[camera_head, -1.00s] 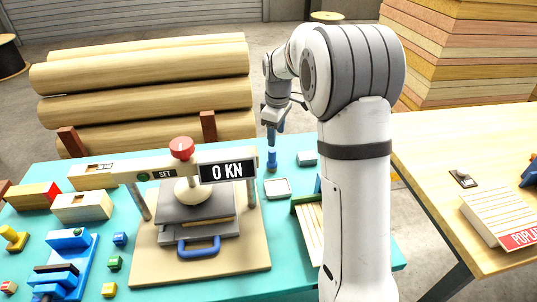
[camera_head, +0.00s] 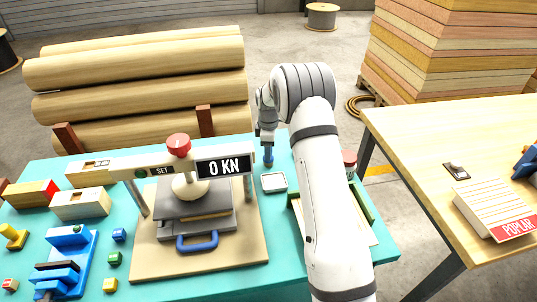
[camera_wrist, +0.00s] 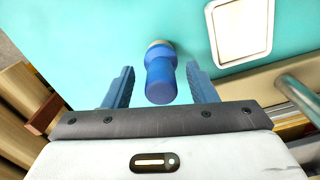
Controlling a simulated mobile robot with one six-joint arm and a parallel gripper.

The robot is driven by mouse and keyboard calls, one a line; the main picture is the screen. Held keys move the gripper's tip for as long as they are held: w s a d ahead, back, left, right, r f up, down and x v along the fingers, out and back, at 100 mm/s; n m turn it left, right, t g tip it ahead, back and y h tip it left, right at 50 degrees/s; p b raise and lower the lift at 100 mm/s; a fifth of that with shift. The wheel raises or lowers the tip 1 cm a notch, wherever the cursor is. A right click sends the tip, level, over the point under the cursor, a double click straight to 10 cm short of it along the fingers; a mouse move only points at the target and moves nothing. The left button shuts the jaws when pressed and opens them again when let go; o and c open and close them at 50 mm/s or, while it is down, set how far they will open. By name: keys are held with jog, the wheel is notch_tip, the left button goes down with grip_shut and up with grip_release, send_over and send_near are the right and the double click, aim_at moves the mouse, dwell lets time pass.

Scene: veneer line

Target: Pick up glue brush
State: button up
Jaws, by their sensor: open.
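The glue brush, a blue handle with a pale tan end, stands at the back of the turquoise table (camera_head: 285,225). In the wrist view the glue brush (camera_wrist: 160,80) lies between the two blue fingers, its pale end farthest from the camera. A gap shows on each side of it. My gripper (camera_wrist: 158,84) is open around the handle and not closed on it. In the head view my gripper (camera_head: 267,143) is directly above and around the brush top, so the upper handle is mostly hidden; the lower part of the brush (camera_head: 268,160) shows.
A white square dish (camera_head: 273,182) lies just in front of the brush; it also shows in the wrist view (camera_wrist: 241,28). A press with a 0 KN display (camera_head: 224,168) stands to the left. Logs (camera_head: 150,100) lie behind. A green-edged tray (camera_head: 362,203) is right, partly behind my arm.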

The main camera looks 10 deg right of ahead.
jog(key=shift+f, duration=0.45)
jog(key=c, duration=1.1)
